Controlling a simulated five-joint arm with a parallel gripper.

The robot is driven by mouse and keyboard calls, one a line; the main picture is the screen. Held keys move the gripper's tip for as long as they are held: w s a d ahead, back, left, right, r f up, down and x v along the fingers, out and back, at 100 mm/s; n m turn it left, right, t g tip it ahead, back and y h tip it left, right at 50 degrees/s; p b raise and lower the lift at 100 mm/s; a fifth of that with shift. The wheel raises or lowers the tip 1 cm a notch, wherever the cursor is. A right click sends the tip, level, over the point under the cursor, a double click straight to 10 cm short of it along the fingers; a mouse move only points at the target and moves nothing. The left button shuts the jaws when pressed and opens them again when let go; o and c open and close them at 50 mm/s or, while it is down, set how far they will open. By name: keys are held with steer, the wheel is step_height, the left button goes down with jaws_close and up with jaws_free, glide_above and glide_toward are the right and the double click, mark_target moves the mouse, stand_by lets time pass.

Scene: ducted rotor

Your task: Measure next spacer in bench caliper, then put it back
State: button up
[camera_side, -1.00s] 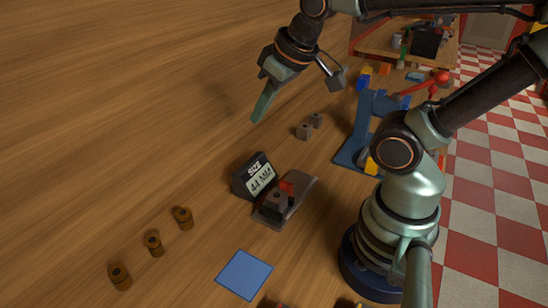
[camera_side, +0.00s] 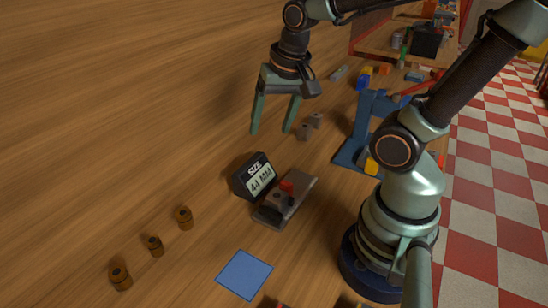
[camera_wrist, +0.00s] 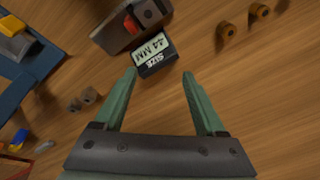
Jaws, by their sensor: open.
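The bench caliper (camera_side: 288,203) is a dark grey base with a red part and a small block on top. I cannot tell whether that block is a spacer. The caliper also shows at the top of the wrist view (camera_wrist: 115,33). Its black display (camera_side: 256,177) reads "SIZE 44 MM". Three brown spacers stand in a row at lower left: one nearest the caliper (camera_side: 184,217), a middle one (camera_side: 154,245) and a far-left one (camera_side: 121,276). Two grey pieces (camera_side: 309,127) sit beyond the caliper. My gripper (camera_side: 268,131) is open and empty, pointing down above the table, left of the grey pieces.
A blue stand (camera_side: 363,135) is right of the grey pieces, near my base. A flat blue square (camera_side: 244,275) lies in front of the caliper. Several coloured blocks (camera_side: 366,76) lie behind. The wooden table (camera_side: 120,110) is clear at left.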

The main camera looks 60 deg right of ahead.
mark_target(286, 183)
steer(key=d+f+m+g, duration=0.1)
steer(key=f+m, duration=0.2)
steer(key=f, duration=0.2)
steer(key=s+d+f+m+g, duration=0.1)
steer(key=f+m, duration=0.2)
steer(key=f, duration=0.3)
steer(key=s+d+f+m+g, duration=0.1)
steer(key=f+m, duration=0.3)
steer(key=f, duration=0.2)
steer(key=shift+d, duration=0.15)
steer(key=shift+r, duration=0.1)
jaws_close()
stand_by(1.1)
